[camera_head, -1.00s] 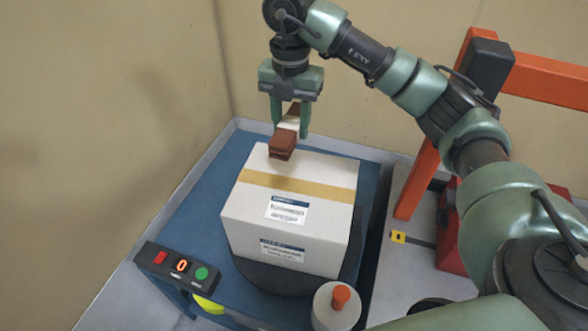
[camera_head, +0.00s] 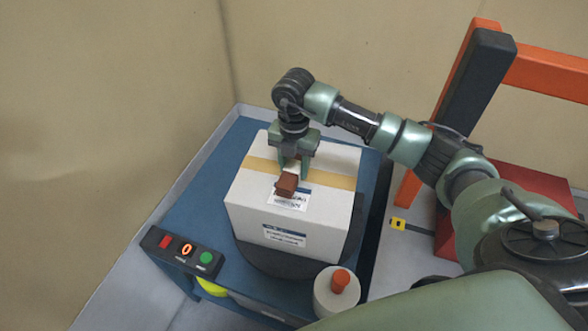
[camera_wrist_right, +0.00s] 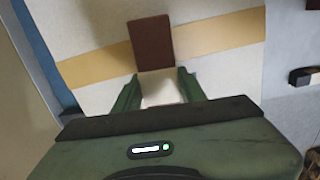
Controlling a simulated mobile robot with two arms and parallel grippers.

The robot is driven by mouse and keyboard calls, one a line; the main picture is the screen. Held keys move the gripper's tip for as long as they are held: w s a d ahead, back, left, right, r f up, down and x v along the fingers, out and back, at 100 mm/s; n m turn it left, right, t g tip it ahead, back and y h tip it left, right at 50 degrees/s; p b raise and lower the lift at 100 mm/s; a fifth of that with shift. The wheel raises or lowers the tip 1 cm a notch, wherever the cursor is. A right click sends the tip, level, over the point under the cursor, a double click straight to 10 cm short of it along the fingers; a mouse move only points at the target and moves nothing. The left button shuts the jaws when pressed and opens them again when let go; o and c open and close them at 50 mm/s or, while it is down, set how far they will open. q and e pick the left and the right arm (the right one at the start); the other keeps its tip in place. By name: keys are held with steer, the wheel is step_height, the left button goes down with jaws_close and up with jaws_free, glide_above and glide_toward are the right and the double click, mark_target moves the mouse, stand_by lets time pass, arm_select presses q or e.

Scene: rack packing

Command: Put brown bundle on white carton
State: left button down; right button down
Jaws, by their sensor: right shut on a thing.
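The brown bundle (camera_head: 287,185) has a pale band around its middle. My right gripper (camera_head: 291,170) is shut on this band, over the top of the white carton. In the right wrist view the bundle (camera_wrist_right: 151,42) sticks out ahead of the fingers, and the pale band shows between the fingers of the gripper (camera_wrist_right: 160,88). The white carton (camera_head: 250,205) has a tan tape strip and labels and stands on a dark round plate. Whether the bundle touches the carton top, I cannot tell. My left gripper is not in view.
The carton stands on a blue table (camera_head: 200,205). A button box (camera_head: 185,250) sits at its front left corner. A white cylinder with an orange top (camera_head: 337,293) is at the front right. An orange and black frame (camera_head: 475,90) stands at the right.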

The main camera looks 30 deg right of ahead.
step_height(320, 180, down, 2)
steer(key=shift+f, duration=0.1)
steer(key=shift+f, duration=0.1)
steer(key=c, duration=0.8)
jaws_free()
steer(key=shift+c, duration=0.2)
